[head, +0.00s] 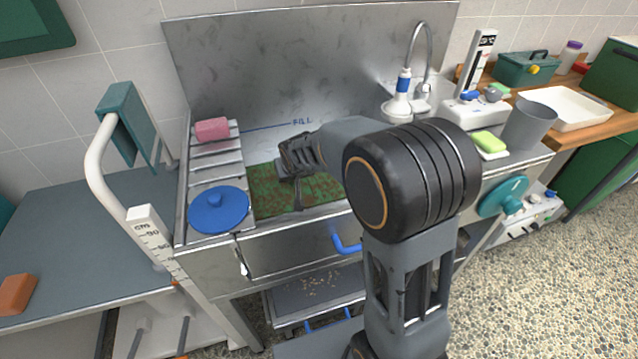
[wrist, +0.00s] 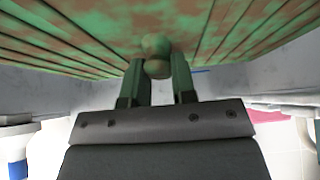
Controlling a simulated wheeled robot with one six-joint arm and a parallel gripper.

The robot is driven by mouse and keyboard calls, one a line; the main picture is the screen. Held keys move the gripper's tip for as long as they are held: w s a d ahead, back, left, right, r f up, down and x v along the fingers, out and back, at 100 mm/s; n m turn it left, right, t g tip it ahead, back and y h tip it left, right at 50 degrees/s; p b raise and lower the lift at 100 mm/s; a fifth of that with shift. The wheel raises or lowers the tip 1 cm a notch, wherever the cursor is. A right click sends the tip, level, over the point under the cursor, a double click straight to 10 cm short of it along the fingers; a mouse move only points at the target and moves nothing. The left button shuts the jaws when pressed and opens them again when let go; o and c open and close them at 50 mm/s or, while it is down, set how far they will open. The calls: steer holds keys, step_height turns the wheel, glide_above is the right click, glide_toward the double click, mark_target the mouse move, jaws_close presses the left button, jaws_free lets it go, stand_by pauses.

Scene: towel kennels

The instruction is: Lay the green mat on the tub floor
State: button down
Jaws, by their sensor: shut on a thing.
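The green mat (head: 265,190), blotched with brown, lies level inside the steel tub (head: 270,238). My gripper (head: 294,165) is over the mat and is shut on a small green knob (wrist: 155,45) on it. In the wrist view the mat (wrist: 70,35) spans the top of the picture, with ridges running along it, and my two fingers (wrist: 158,75) stand on either side of the knob. My arm hides the mat's right part in the head view. I cannot tell whether its underside touches the tub floor.
A slatted rack (head: 215,160) on the tub's left side bears a pink block (head: 212,129) and a blue lid (head: 218,209). A shower head (head: 397,106) stands at the back right. A blue handle (head: 346,243) is on the tub's front.

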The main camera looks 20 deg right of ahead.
steer(key=w+d+f, duration=0.1)
steer(key=w, duration=0.1)
steer(key=w+d+f, duration=0.1)
steer(key=w, duration=0.1)
steer(key=w+d+f, duration=0.1)
steer(key=w, duration=0.1)
steer(key=shift+d+f, duration=0.1)
steer(key=shift+d, duration=0.05)
steer(key=w+f, duration=0.1)
steer(key=w+d+f, duration=0.1)
steer(key=f, duration=0.1)
steer(key=w+d+f, duration=0.1)
steer(key=w+f, duration=0.1)
steer(key=shift+w+b, duration=0.1)
steer(key=shift+b, duration=0.25)
steer(key=shift+w+d+f, duration=0.15)
steer(key=shift+w+f, duration=0.15)
steer(key=shift+f, duration=1.7)
steer(key=shift+f+b, duration=0.1)
steer(key=shift+b, duration=0.25)
steer(key=c, duration=0.9)
jaws_free()
steer(key=p+v, duration=0.1)
steer(key=v, duration=1.1)
